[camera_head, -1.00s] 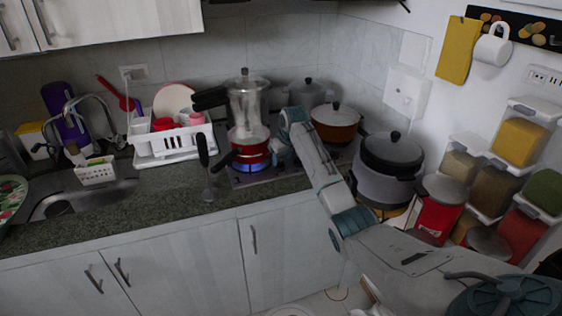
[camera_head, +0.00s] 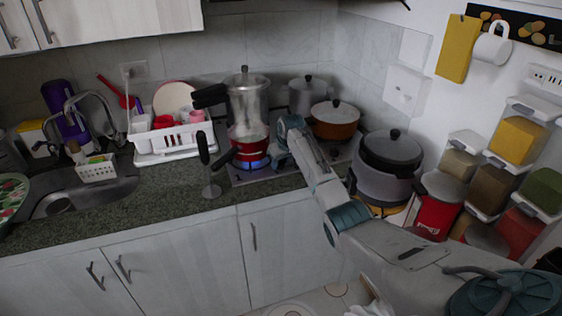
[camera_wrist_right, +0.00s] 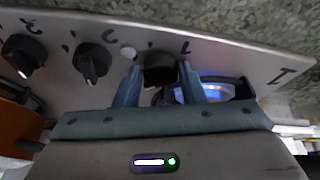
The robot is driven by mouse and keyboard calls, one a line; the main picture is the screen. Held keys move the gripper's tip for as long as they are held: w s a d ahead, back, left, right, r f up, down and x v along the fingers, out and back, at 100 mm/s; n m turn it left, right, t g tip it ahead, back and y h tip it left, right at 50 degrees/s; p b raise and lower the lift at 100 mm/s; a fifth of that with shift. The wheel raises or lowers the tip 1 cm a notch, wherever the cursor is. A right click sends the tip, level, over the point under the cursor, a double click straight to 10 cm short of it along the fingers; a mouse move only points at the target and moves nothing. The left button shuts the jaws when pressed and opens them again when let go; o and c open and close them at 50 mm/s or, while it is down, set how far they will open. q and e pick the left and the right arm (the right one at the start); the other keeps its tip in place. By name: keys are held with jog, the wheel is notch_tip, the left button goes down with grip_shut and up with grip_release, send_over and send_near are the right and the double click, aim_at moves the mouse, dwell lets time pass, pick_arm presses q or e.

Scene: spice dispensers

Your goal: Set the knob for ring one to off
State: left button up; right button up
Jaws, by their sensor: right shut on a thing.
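The stove's silver control panel (camera_wrist_right: 220,50) fills the top of the right wrist view. Three black knobs show on it: one at the left (camera_wrist_right: 22,55), one beside it (camera_wrist_right: 92,62), and one (camera_wrist_right: 160,70) between my right gripper's fingers. My right gripper (camera_wrist_right: 159,72) is shut on that last knob, its teal fingers on either side. The fingers partly hide the knob, so its setting is unclear. A blue flame (camera_wrist_right: 213,91) glows just behind the right finger. In the head view my right gripper (camera_head: 277,160) is at the cooktop, beside the red pot (camera_head: 251,145).
A tall metal pot (camera_head: 247,100) with a dark handle stands at the back by the red pot. An orange pot (camera_head: 335,120) and a large grey cooker (camera_head: 388,165) stand to the right. A dark-handled utensil (camera_head: 205,150) stands at the left of the cooktop.

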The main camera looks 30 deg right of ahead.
jog(key=shift+d+n+y, duration=0.1)
jog(key=shift+n+y, duration=0.4)
jog(key=shift+n, duration=0.5)
jog(key=n+y, duration=0.1)
jog(key=n, duration=0.1)
jog(key=shift+d+n, duration=0.15)
jog(key=shift+n, duration=0.15)
jog(key=shift+w+d+f+n+g+y+b, duration=0.1)
jog(key=shift+n+g+y+b, duration=0.1)
jog(key=shift+n+b, duration=0.35)
jog(key=shift+w+f+n+g+y+b, duration=0.1)
jog(key=shift+n+y+b, duration=0.15)
jog(key=shift+n, duration=0.4)
jog(key=shift+r+n+y+b, duration=0.1)
jog(key=shift+n+y+b, duration=0.25)
jog(key=shift+n+b, duration=0.6)
jog(key=shift+d+r+n+g+b, duration=0.1)
jog(key=shift+n+g+b, duration=0.25)
jog(key=shift+n, duration=0.2)
